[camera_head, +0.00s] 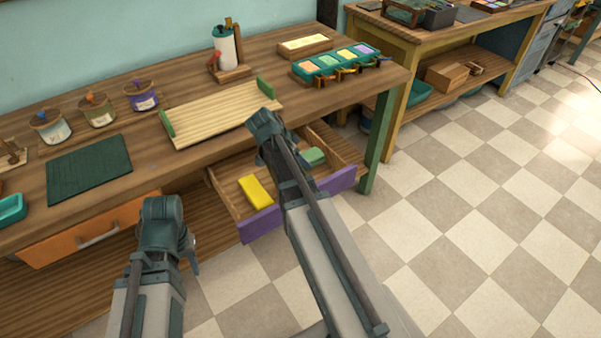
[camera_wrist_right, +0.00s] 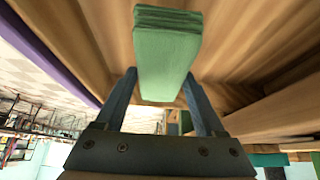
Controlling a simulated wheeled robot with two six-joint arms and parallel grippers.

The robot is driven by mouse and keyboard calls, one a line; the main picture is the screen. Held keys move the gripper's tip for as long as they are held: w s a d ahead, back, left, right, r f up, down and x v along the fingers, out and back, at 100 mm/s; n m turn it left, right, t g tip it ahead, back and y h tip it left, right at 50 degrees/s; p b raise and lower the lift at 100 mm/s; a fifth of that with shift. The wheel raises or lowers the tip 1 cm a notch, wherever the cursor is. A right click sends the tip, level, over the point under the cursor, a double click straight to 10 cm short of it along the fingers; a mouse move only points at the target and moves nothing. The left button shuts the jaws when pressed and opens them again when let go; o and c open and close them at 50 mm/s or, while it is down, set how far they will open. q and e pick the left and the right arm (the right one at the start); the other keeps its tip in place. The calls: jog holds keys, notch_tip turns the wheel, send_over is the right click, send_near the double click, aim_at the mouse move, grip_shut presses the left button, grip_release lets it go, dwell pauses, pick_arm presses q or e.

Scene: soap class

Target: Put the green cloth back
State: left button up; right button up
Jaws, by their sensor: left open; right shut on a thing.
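The green cloth (camera_head: 312,157) is a folded pale green block in the right part of the open drawer with the purple front (camera_head: 262,222). In the right wrist view the green cloth (camera_wrist_right: 166,62) sits between the two fingers of my right gripper (camera_wrist_right: 162,88), which is shut on it. Wooden drawer surfaces lie close around it. In the head view my right arm hides that gripper's fingers. My left gripper (camera_head: 190,250) is open and empty in front of the bench, left of the drawer; its fingers show only in part.
A yellow block (camera_head: 257,192) lies in the same drawer, left of my right arm. Above stand a slatted wooden tray (camera_head: 222,115) with green ends, a dark green mat (camera_head: 90,168) and several cups. The checkered floor at right is clear.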

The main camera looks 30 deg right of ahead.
jog(key=shift+f+b, duration=1.9)
jog(key=shift+b, duration=0.05)
jog(key=shift+r, duration=0.15)
jog(key=o, duration=1.2)
jog(key=shift+c, duration=0.2)
